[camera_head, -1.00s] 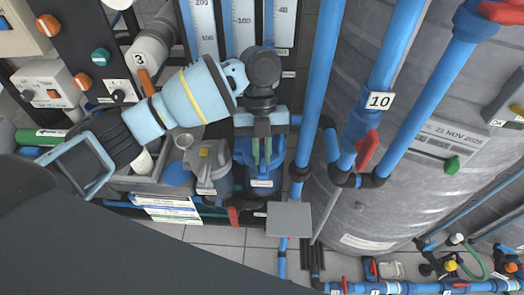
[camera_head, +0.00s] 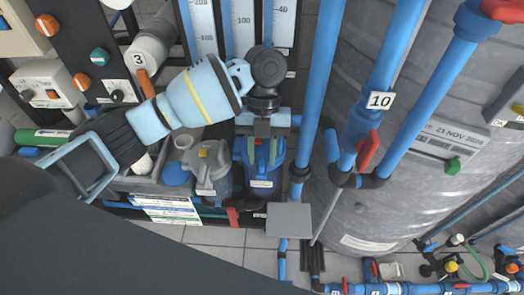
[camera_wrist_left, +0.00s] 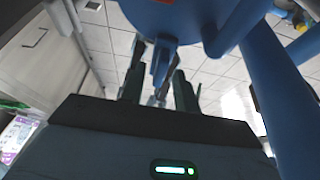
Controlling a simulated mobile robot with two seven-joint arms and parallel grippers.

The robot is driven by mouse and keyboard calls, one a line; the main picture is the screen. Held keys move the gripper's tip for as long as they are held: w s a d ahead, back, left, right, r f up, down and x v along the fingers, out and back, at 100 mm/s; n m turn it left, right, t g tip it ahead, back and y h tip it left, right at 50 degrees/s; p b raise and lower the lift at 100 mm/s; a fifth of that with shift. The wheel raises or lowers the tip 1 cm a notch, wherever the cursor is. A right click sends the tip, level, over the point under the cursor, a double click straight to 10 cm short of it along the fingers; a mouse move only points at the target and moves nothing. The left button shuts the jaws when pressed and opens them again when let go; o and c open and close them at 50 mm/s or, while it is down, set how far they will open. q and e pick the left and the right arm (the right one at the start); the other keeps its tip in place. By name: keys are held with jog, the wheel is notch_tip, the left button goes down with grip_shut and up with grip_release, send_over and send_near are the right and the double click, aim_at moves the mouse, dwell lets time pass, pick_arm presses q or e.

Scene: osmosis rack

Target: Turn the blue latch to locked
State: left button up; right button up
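The blue latch (camera_wrist_left: 163,60) shows in the left wrist view between the two dark green fingers of my left gripper (camera_wrist_left: 159,85). A gap seems to remain beside the latch, but firm contact cannot be judged. In the head view my left gripper (camera_head: 264,152) points down over the blue canister (camera_head: 262,180), which carries a white label on its front. There the gripper mostly hides the latch. Whether the latch stands at locked cannot be told. My right gripper is not in view.
A grey canister (camera_head: 208,172) with a yellow-topped lid stands just left of the blue one. Blue vertical pipes (camera_head: 322,80) run close on the right, before a large grey tank (camera_head: 425,190). A grey plate (camera_head: 289,219) sits below right. Flow gauges (camera_head: 242,25) stand behind.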

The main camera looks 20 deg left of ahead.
pick_arm(q)
jog(key=shift+w+r, duration=0.2)
jog(key=shift+r, duration=0.25)
jog(key=v, duration=0.6)
jog(key=shift+w+r, duration=0.2)
jog(key=shift+r, duration=0.2)
jog(key=shift+a+f, duration=0.1)
